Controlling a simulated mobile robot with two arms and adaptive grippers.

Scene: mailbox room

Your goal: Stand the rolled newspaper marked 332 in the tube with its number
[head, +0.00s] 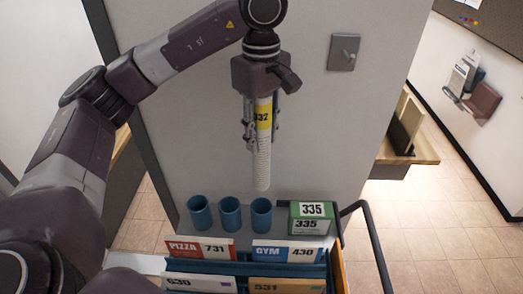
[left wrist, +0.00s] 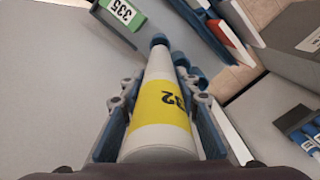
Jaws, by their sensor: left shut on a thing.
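A white rolled newspaper (head: 262,165) with a yellow band marked 332 hangs upright in my left gripper (head: 262,128). The gripper is shut on it near the band. The newspaper also fills the middle of the left wrist view (left wrist: 161,115). Three blue tubes stand in a row below: a left tube (head: 199,213), a middle tube (head: 230,214) and a right tube (head: 261,215). The newspaper's lower end is just above the right tube and apart from it in the head view. No numbers show on the tubes. My right gripper is not in view.
A green box (head: 311,212) marked 335 stands right of the tubes. In front, a cart tray holds mail marked 731 (head: 200,249), 430 (head: 287,251), 630 and 531. A dark cart handle (head: 373,245) curves at right. A grey wall panel (head: 310,130) is behind.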

